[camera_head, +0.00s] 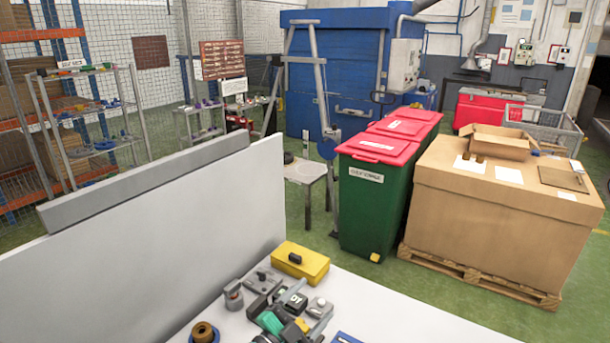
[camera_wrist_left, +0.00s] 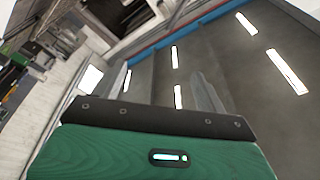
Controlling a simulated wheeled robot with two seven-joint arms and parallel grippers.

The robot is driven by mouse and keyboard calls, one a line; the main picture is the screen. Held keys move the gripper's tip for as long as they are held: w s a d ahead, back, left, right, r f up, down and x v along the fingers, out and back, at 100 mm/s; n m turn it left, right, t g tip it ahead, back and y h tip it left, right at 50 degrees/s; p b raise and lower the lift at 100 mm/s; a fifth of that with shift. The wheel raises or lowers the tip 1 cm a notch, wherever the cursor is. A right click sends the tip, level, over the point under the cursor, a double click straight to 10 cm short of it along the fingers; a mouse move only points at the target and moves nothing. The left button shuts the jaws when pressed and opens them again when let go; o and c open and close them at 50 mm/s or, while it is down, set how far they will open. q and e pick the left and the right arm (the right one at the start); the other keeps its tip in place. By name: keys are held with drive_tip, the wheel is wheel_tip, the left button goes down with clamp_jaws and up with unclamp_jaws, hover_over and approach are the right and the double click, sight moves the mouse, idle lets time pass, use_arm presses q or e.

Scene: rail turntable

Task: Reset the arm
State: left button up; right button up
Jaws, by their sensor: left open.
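My left gripper (camera_head: 304,303) shows low in the head view, a cluster of green, black and grey parts over or among the items on a white table. I cannot tell its exact height above the table. In the left wrist view, its two grey fingers (camera_wrist_left: 164,82) stand apart with nothing between them. The green housing and black bar of the gripper fill the bottom of that view. Behind the fingers is a dark ceiling with bright lamps (camera_wrist_left: 287,71), so the gripper points upward. My right gripper is in neither view.
The white table (camera_head: 410,318) is bare at its right. A yellow box (camera_head: 300,264), a grey cylinder (camera_head: 233,296) and a brown ring-shaped part (camera_head: 204,333) are near the gripper. A white panel (camera_head: 130,260) rises at left. Green bins (camera_head: 372,212) and a large carton (camera_head: 495,215) stand beyond.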

use_arm(q)
drive_tip(key=s+a+f+n+g+y, duration=0.1)
drive_tip(key=s+a+f+n+y, duration=0.3)
drive_tip(key=a+n+y, duration=0.3)
drive_tip(key=s+a+f+n+y, duration=0.3)
drive_tip(key=a+f+n+y, duration=0.25)
drive_tip(key=a, duration=0.35)
drive_tip(key=s+a+f+n+g, duration=0.1)
drive_tip(key=s+a+f+g, duration=0.15)
drive_tip(key=s, duration=0.55)
drive_tip(key=s+a+f+n+g, duration=0.1)
drive_tip(key=s+a+f+g, duration=0.2)
drive_tip(key=s, duration=0.4)
drive_tip(key=s+a+f+n+g, duration=0.1)
drive_tip(key=s+a+f+g, duration=0.1)
drive_tip(key=s+g, duration=0.45)
drive_tip(key=s+f+b, duration=0.3)
drive_tip(key=f, duration=3.2)
drive_tip(key=s+a+f+b, duration=0.1)
drive_tip(key=s+a+f, duration=0.1)
drive_tip(key=s+f, duration=0.7)
drive_tip(key=s+a+f+g+y+b, duration=0.1)
drive_tip(key=s+f, duration=0.8)
drive_tip(key=f, duration=0.2)
drive_tip(key=shift+s+a+f, duration=0.4)
